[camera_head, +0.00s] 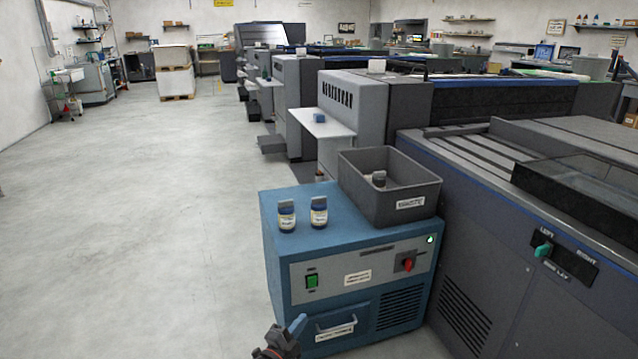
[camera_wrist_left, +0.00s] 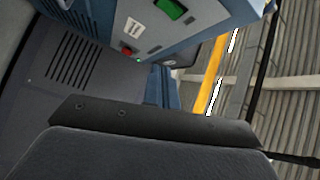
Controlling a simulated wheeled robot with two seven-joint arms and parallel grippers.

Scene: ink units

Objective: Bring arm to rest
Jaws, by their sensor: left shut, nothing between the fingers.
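My left gripper (camera_head: 294,328) shows at the bottom edge of the head view, in front of the blue cabinet (camera_head: 285,260). It is shut and empty, with its bluish fingertips pointing up and to the right. Most of the left arm is out of the picture. The right gripper is in neither view. In the left wrist view, the blue cabinet (camera_wrist_left: 212,22) shows tilted at the top, and a large dark part fills the bottom.
Two small labelled bottles (camera_head: 287,215) (camera_head: 319,212) and a grey bin (camera_head: 405,204) holding a bottle stand on the cabinet top. A green switch (camera_head: 312,281) and red knob (camera_head: 408,262) are on its front. A dark machine (camera_head: 480,250) stands at right. The floor at left is clear.

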